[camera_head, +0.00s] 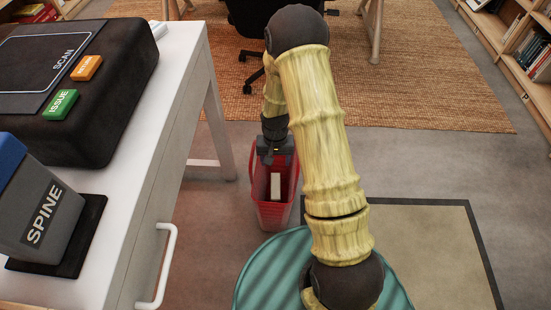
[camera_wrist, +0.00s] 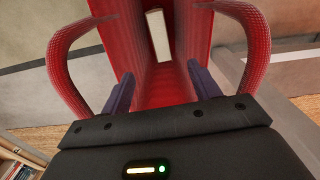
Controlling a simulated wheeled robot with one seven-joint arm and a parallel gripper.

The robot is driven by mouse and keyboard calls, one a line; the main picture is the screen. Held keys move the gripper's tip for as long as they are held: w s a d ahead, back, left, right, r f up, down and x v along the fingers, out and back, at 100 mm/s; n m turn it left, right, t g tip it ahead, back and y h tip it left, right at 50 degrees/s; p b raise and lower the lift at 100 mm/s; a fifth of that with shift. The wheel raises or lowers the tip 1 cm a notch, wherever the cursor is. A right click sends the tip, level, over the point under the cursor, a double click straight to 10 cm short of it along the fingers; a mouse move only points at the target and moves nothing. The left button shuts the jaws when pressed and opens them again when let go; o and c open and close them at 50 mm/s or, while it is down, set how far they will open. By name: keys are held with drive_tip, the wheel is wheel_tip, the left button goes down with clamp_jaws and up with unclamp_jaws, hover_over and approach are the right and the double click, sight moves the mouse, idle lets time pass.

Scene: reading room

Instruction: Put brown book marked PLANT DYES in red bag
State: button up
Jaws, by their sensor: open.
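The red bag (camera_head: 273,213) stands open on the floor beside the white desk. In the wrist view the bag (camera_wrist: 88,62) shows its ribbed inside and two looped handles, one on each side. A book (camera_head: 275,187) is inside the bag, showing a pale narrow edge; the same pale edge (camera_wrist: 158,36) shows in the wrist view. Its cover and title cannot be read, so I cannot tell if it is PLANT DYES. My gripper (camera_head: 275,152) is over the bag's mouth. In the wrist view its fingers (camera_wrist: 163,88) are apart and empty, between the handles.
The white desk (camera_head: 180,95) on the left carries a black scan unit (camera_head: 115,95) and a grey SPINE box (camera_head: 40,215). A chair (camera_head: 250,20) stands on the woven rug (camera_head: 430,70) behind. Bookshelves (camera_head: 520,60) are at the far right.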

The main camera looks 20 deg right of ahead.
wheel_tip(320, 180, up, 17)
drive_tip(key=p, duration=0.7)
drive_tip(key=shift+r, duration=0.2)
drive_tip(key=shift+r, duration=0.1)
idle(0.4)
drive_tip(key=s+r+n+t+p, duration=0.2)
drive_tip(key=s+r+n+t, duration=0.1)
drive_tip(key=s+r, duration=1.1)
wheel_tip(320, 180, up, 38)
drive_tip(key=p, duration=3.7)
drive_tip(key=shift+s+f, duration=0.25)
